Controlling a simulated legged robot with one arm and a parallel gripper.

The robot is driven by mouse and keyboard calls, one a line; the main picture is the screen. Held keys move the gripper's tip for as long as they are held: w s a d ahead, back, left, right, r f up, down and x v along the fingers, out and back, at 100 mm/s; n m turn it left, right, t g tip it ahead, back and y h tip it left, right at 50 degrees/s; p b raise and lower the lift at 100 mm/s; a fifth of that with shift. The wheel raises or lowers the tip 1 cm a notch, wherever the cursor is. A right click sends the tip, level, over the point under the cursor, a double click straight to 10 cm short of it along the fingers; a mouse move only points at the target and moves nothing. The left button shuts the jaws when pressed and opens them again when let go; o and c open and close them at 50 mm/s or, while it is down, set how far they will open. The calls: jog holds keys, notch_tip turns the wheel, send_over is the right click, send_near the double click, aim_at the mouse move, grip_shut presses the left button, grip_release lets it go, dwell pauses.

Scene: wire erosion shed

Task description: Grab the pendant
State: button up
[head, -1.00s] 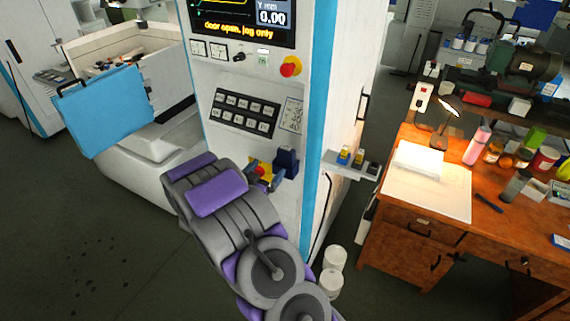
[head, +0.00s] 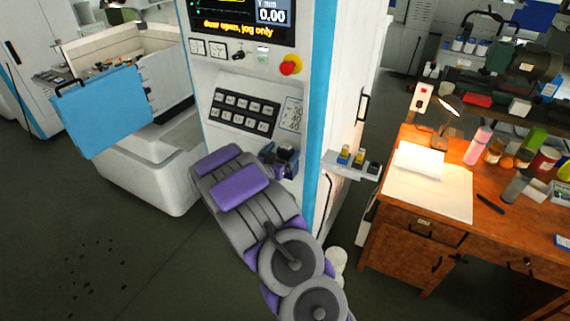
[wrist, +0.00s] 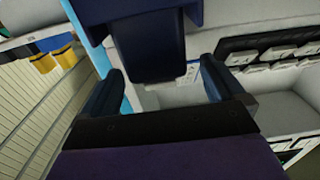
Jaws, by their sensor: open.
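A dark blue boxy thing, which looks like the pendant (head: 287,153), is at the front of the machine, below the keypad and near the blue edge strip. In the wrist view the dark blue body (wrist: 148,42) fills the top middle, with a wider part above and a narrower block below. My gripper (wrist: 163,76) is open, with a dark finger on each side of the lower block and no visible grip on it. In the head view my gripper (head: 272,160) is partly hidden behind my own wrist, beside the blue body. The pendant's lower part is hidden there.
The machine's keypad (head: 243,111) and red stop knob (head: 290,65) are just above. A small side shelf (head: 350,166) holds yellow-and-blue items. A wooden desk (head: 412,256) stands at right, and white tubs (head: 336,262) stand on the floor.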

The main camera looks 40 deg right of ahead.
jog(key=shift+d, duration=0.35)
jog(key=shift+c, duration=0.2)
jog(key=c, duration=1.6)
jog(key=shift+a, duration=0.1)
